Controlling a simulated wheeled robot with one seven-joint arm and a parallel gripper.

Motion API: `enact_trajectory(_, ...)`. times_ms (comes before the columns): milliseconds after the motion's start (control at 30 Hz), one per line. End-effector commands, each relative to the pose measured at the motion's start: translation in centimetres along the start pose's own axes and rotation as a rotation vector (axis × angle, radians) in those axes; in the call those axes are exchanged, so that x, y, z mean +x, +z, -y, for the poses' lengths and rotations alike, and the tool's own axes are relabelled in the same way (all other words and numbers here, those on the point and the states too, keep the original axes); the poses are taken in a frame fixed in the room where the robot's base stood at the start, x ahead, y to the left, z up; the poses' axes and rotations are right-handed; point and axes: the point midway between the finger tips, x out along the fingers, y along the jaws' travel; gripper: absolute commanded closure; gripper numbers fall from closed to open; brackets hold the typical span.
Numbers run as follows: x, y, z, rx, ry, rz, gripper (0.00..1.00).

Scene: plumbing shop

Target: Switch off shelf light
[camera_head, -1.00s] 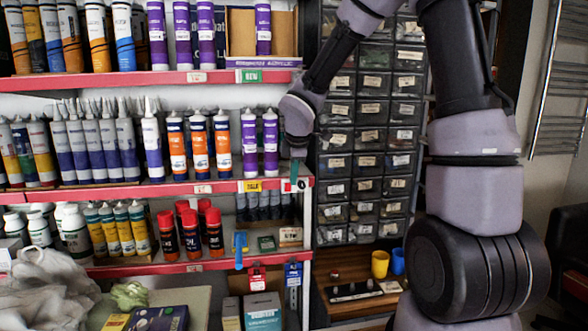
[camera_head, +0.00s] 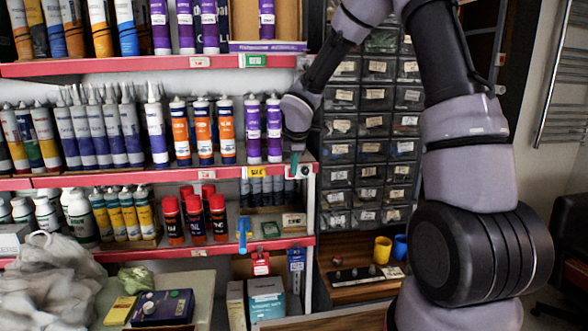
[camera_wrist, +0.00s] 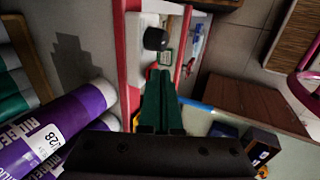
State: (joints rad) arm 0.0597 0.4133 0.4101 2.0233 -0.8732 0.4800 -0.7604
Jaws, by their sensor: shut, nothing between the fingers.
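My gripper (camera_head: 294,163) is at the right end of the middle red-edged shelf (camera_head: 226,173). Its green fingers show closed together and empty in the wrist view (camera_wrist: 160,100). A small round dark-and-white fitting (camera_head: 305,170), which looks like the light switch, sits on the shelf's end post just right of the fingertips. I cannot tell whether the fingers touch it. In the wrist view a small white-and-red piece (camera_wrist: 188,68) lies just beyond the fingertips; it may be the same fitting. No lamp is clearly visible, and I cannot tell the switch position.
Purple tubes (camera_head: 263,130) stand close left of my gripper; they are also near it in the wrist view (camera_wrist: 60,125). A drawer cabinet (camera_head: 370,150) is behind to the right. Red-capped cans (camera_head: 194,215) and a blue hanging tool (camera_head: 243,232) are below.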

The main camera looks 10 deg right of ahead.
Motion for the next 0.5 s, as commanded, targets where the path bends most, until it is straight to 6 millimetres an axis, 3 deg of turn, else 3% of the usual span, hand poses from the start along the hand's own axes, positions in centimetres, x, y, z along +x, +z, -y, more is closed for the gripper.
enact_trajectory(500, -0.63, 0.05, -0.77, 0.000, 0.003, 0.000, 1.00)
